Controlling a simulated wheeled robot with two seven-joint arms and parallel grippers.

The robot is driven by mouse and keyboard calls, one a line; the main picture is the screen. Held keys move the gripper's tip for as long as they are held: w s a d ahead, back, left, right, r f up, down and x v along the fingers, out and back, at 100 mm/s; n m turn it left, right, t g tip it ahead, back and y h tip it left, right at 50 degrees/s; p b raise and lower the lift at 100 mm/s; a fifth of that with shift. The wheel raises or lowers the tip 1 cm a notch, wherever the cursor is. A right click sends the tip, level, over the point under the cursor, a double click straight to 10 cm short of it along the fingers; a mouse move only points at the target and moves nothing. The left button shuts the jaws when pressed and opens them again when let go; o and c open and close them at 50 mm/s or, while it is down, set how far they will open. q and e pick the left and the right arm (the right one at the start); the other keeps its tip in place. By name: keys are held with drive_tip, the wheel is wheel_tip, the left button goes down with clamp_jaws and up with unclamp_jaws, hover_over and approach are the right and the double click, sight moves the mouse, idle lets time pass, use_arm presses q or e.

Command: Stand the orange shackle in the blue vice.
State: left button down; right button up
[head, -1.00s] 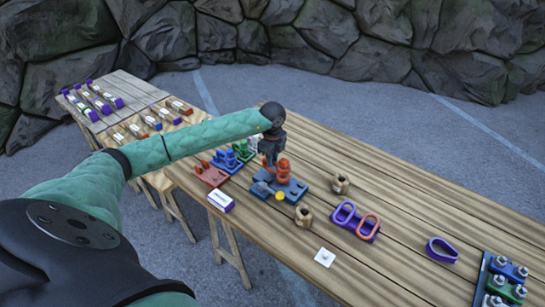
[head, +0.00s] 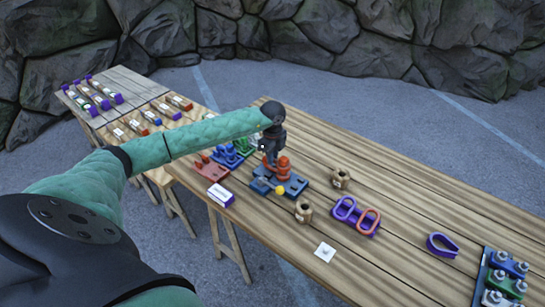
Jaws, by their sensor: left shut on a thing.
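My left gripper (head: 269,158) points down over the near-left table, above the blue vice. It is shut on the orange shackle (head: 267,165), of which only a small orange part shows below the fingers. The blue vice (head: 292,188) is a low blue block with a yellow knob (head: 280,190) at its front. Whether the shackle touches the vice is too small to tell. My right gripper is not in view.
Red (head: 211,170), blue (head: 228,156) and green fixtures stand left of the vice, near a white-purple box (head: 221,195). The table's right-hand middle is largely clear.

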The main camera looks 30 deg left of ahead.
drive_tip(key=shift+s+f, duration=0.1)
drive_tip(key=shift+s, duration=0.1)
use_arm(q)
drive_tip(key=shift+f, duration=0.3)
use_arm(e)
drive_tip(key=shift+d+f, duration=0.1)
use_arm(q)
drive_tip(key=c, duration=1.3)
unclamp_jaws()
drive_tip(key=shift+f+b, duration=0.1)
drive_tip(key=shift+b, duration=0.2)
drive_tip(key=shift+r+b, duration=0.65)
drive_tip(key=shift+r, duration=0.1)
wheel_tip(320, 180, up, 7)
drive_tip(key=shift+f+b, duration=0.2)
drive_tip(key=shift+b, duration=1)
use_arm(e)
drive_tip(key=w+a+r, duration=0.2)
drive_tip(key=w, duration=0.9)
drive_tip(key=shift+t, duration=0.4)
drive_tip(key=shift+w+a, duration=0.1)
